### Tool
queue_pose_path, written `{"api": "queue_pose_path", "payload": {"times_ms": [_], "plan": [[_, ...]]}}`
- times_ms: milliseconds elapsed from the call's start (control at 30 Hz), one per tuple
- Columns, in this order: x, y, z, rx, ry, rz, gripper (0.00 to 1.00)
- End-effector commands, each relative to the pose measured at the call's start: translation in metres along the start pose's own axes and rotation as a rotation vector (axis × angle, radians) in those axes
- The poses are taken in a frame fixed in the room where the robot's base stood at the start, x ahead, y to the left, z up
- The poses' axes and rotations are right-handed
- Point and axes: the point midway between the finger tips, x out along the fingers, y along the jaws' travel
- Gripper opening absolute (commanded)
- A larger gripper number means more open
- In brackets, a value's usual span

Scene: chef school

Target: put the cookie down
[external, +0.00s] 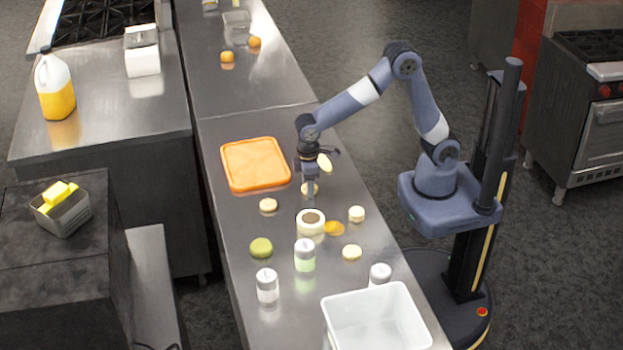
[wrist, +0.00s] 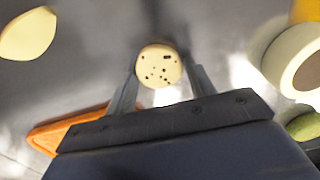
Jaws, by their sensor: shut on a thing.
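The cookie (wrist: 158,66) is a pale round disc with dark chips, seen in the wrist view between my two finger tips. My gripper (external: 310,182) is shut on it, pointing down over the steel counter (external: 225,215). In the external view the cookie (external: 309,189) shows as a small pale patch at the fingertips, partly hidden by them. I cannot tell whether it touches the counter.
Pale round pieces (external: 268,205), (external: 357,214), (external: 352,252), a green one (external: 261,247) and shakers (external: 305,255) stand nearer. A white bin (external: 376,325) is at the near end. Bare counter lies beyond the tray.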

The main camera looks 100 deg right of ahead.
Motion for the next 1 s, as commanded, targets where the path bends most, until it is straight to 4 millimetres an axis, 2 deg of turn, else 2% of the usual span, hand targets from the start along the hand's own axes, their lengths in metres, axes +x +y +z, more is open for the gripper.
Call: {"api": "queue_pose_path", "payload": {"times_ms": [167, 500, 667, 767, 867, 1000], "plan": [[-0.015, 0.0, -0.001, 0.0, 0.005, 0.0, 0.3], [-0.081, 0.0, -0.001, 0.0, 0.005, 0.0, 0.3], [-0.101, 0.006, -0.009, -0.001, 0.002, 0.0, 0.3], [-0.109, 0.021, -0.025, -0.002, -0.001, 0.0, 0.3], [-0.116, 0.046, -0.049, -0.005, -0.001, 0.0, 0.3], [-0.12, 0.089, -0.082, -0.016, -0.002, 0.0, 0.3]]}}
